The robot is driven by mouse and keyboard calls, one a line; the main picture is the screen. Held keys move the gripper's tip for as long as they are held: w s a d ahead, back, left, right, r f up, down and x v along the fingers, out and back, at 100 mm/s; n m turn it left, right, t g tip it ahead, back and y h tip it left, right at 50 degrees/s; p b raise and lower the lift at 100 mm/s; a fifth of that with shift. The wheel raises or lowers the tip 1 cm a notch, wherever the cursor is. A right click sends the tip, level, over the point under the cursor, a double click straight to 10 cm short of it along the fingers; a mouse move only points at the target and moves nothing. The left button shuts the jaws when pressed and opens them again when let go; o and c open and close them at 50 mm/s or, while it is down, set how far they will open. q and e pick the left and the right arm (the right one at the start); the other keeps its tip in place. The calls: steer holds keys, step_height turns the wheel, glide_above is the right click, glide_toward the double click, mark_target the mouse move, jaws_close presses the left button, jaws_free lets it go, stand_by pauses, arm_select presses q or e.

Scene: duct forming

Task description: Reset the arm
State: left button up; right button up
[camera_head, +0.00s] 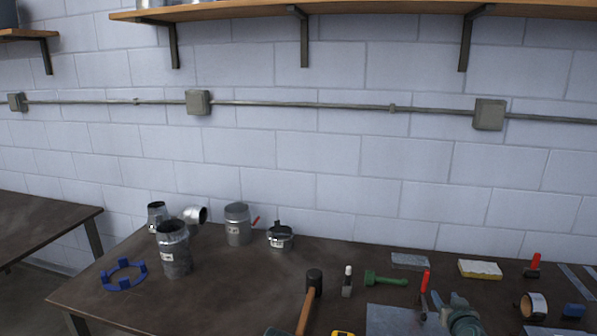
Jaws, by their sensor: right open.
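My right gripper (452,308) shows at the bottom edge, right of centre, as a grey-green shape over the workbench (215,315). It is open, and I see nothing held in it. It is beside a red-handled tool (424,284) and over or near a flat grey metal sheet (390,320); I cannot tell whether it touches either. Most of my right arm is out of the frame.
Metal duct pieces (174,250) (238,225) and a blue ring (123,275) stand at the left. A mallet (313,285), a green tool (385,279), a sponge-like block (480,269) and a tape roll (532,306) lie rightward. A wooden shelf (380,8) hangs above.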

steer(key=s+a+f+n+g+y+b, duration=0.1)
steer(key=a+f+g, duration=0.1)
steer(key=a+f, duration=0.3)
steer(key=s+a+f+n+g+y+b, duration=0.1)
steer(key=a+f+n+g+y+b, duration=0.1)
steer(key=a+f, duration=0.4)
steer(key=s+a+f+n+g+y+b, duration=0.1)
steer(key=a+f, duration=0.5)
steer(key=a, duration=0.7)
steer(key=shift+s+a+n+g+y+b, duration=0.1)
steer(key=shift+s+n+g+y+b, duration=0.45)
steer(key=shift+g, duration=0.55)
arm_select(q)
step_height(320, 180, down, 10)
steer(key=b, duration=0.4)
steer(key=shift+w+r, duration=0.15)
steer(key=shift+w, duration=0.1)
arm_select(e)
steer(key=s+a+f+g+h, duration=0.1)
steer(key=s+a+f+g, duration=0.1)
steer(key=s, duration=0.3)
steer(key=s+a+f+g+h, duration=0.1)
steer(key=s+a+f+g, duration=0.1)
steer(key=s, duration=0.3)
steer(key=s+a+f+n+g+h, duration=0.1)
steer(key=s+a+f+g, duration=0.2)
steer(key=s+a, duration=0.1)
steer(key=shift+s+a+f, duration=0.25)
steer(key=shift+s+f, duration=0.05)
steer(key=shift+s, duration=0.1)
